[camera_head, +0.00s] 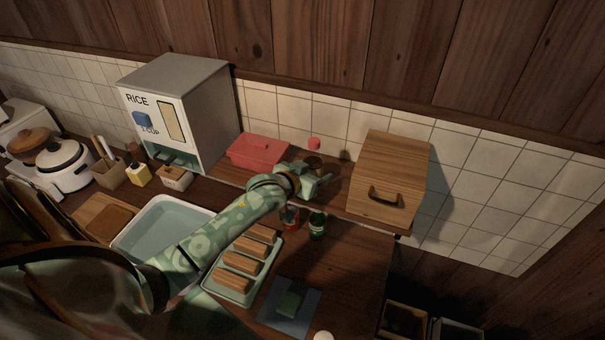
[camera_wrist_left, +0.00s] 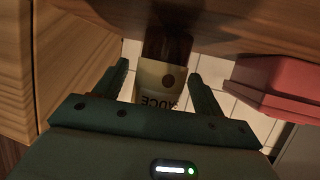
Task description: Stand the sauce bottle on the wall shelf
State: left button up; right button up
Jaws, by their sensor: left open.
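The sauce bottle (camera_head: 314,165) is dark brown with a red cap. It stands upright on the wooden wall shelf (camera_head: 343,188), between a red lidded box and a wooden box. In the left wrist view, which is upside down, the bottle (camera_wrist_left: 165,80) shows its cream label with "SAUCE" letters. My left gripper (camera_head: 318,186) is at the bottle's near side. Its fingers (camera_wrist_left: 158,78) are open, one to each side of the label, with visible gaps. The bottle's lower part is partly hidden by the gripper in the head view. My right gripper is not in view.
The red box (camera_head: 258,151) and wooden box (camera_head: 387,178) flank the bottle closely. Below are a red bottle (camera_head: 290,217), a green bottle (camera_head: 317,226), a tray of wooden blocks (camera_head: 228,286) and a sink (camera_head: 127,243). A rice dispenser (camera_head: 205,117) stands left.

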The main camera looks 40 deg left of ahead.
pick_arm(q)
jog(key=v, duration=1.1)
jog(key=shift+p, duration=0.4)
jog(key=shift+s, duration=0.1)
